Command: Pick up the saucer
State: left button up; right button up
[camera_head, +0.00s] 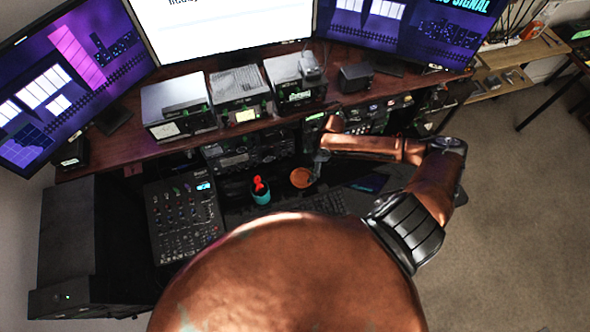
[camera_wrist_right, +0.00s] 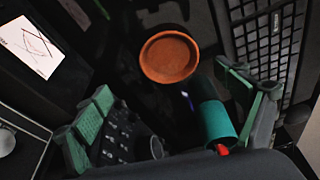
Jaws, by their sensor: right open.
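The saucer is a small round terracotta dish (camera_head: 301,178) on the dark desk, just right of a teal cup in the head view. In the right wrist view the saucer (camera_wrist_right: 169,58) lies upright at the upper middle, with its hollow inside showing. My right gripper (camera_wrist_right: 170,105) is open, with its green-padded fingers spread left and right and nothing held between them. The saucer lies beyond the fingertips, apart from them. In the head view my right gripper (camera_head: 318,162) is small and dark, close beside the saucer. My left gripper is not in view.
A teal cup (camera_head: 260,191) with a red item in it stands near the saucer; the cup (camera_wrist_right: 216,121) is close to my right finger. A keyboard (camera_head: 315,203) lies in front, a mixer (camera_head: 185,215) at left. A shelf with radio gear (camera_head: 240,90) and monitors (camera_head: 225,25) stands behind.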

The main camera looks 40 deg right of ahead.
aim_at(301, 178)
jog(key=f, duration=0.1)
jog(key=a+f, duration=0.1)
jog(key=f, duration=0.1)
jog(key=shift+s+a+f, duration=0.15)
jog(key=shift+s+a, duration=0.1)
jog(key=shift+a, duration=0.1)
jog(key=p+x, duration=0.1)
jog(key=x, duration=0.3)
jog(key=shift+s, duration=0.15)
jog(key=c, duration=0.6)
jog(key=shift+c, duration=1.3)
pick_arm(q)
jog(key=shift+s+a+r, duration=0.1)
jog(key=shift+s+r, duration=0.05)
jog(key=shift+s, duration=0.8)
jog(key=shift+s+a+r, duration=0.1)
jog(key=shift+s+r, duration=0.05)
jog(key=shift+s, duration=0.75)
pick_arm(e)
jog(key=c, duration=0.7)
